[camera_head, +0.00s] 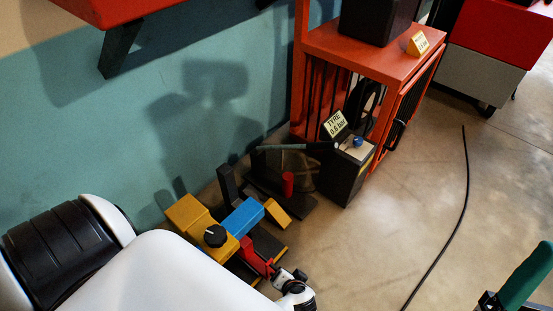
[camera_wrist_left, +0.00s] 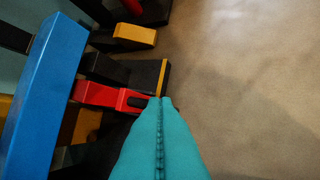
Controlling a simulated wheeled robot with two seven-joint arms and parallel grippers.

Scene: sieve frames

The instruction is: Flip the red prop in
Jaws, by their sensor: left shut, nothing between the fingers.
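The red prop (camera_head: 256,258) is a short red bar low at the front of a yellow, blue and black device. The blue bar (camera_wrist_left: 45,90) stands left of the prop, and the same blue bar (camera_head: 241,216) shows in the head view. My right gripper is not in view.
A yellow block with a black knob (camera_head: 215,236) is beside the blue bar. A dark box (camera_head: 346,172) with a tyre sign and an orange cage (camera_head: 345,45) stand behind. A black cable (camera_head: 464,190) lies on the otherwise clear floor at right. A green handle (camera_head: 525,275) is lower right.

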